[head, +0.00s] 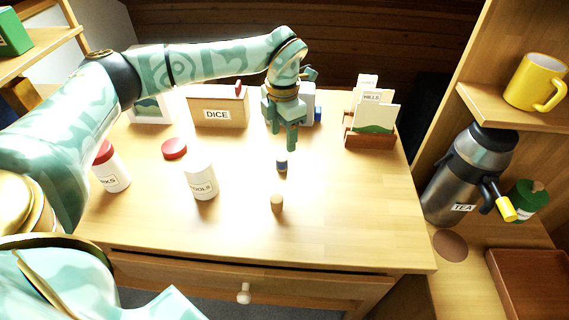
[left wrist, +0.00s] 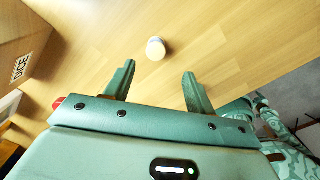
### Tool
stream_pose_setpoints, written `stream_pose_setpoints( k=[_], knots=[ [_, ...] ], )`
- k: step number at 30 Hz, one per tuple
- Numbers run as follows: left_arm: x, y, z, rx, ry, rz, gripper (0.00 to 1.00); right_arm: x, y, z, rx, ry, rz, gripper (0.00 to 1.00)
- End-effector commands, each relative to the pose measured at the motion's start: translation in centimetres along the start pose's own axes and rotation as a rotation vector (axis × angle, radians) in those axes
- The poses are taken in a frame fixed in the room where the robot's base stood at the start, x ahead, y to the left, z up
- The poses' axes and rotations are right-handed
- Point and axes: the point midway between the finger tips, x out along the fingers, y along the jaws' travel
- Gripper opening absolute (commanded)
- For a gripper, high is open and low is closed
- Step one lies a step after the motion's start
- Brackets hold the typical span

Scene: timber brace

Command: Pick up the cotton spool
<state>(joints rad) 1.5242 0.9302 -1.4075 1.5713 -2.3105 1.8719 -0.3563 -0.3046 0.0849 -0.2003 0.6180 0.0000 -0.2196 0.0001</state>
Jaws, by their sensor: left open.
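A small cotton spool (head: 281,164) with a dark blue band stands on the table, just below my left gripper (head: 284,140) in the head view. The gripper points down and looks apart from the spool. In the left wrist view the gripper (left wrist: 158,84) is open, with nothing between its two fingers. A small pale round thing (left wrist: 156,49) lies on the wood beyond the fingertips; I cannot tell whether it is the spool or the tan cork-like piece (head: 277,203) nearer the table's front. My right gripper is not in view.
An open-looking white jar (head: 201,182) stands left of the spool, with a red lid (head: 174,148) behind it. A red-capped jar (head: 111,168), a DICE box (head: 217,108) and a card holder (head: 370,137) also stand on the table (head: 350,215). Its right side is clear.

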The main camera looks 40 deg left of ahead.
Motion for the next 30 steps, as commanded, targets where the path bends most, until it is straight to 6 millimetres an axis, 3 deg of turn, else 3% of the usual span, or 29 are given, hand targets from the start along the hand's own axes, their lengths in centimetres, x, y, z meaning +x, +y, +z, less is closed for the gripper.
stream_pose_setpoints(
  k=[1, 3, 11, 18, 26, 30],
  knots=[
    [1.6, 0.0, 0.0, 0.0, 0.005, -0.002, 0.55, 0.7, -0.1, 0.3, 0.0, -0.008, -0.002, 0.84],
    [2.5, 0.0, 0.0, -0.001, 0.003, -0.001, 0.55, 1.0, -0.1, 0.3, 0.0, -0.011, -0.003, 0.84],
    [4.2, 0.2, 0.0, -0.002, 0.0, -0.001, 0.55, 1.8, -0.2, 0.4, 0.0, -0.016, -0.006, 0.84],
    [8.3, 0.8, 0.0, 0.001, 0.004, -0.003, 0.55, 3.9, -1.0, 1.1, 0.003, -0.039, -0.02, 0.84],
    [8.3, 0.8, 0.0, 0.0, -0.003, 0.0, 0.55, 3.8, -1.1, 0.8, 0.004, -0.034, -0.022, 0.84],
    [8.2, 0.8, 0.0, 0.0, -0.003, 0.0, 0.16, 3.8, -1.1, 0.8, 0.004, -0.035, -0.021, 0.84]
  ],
)
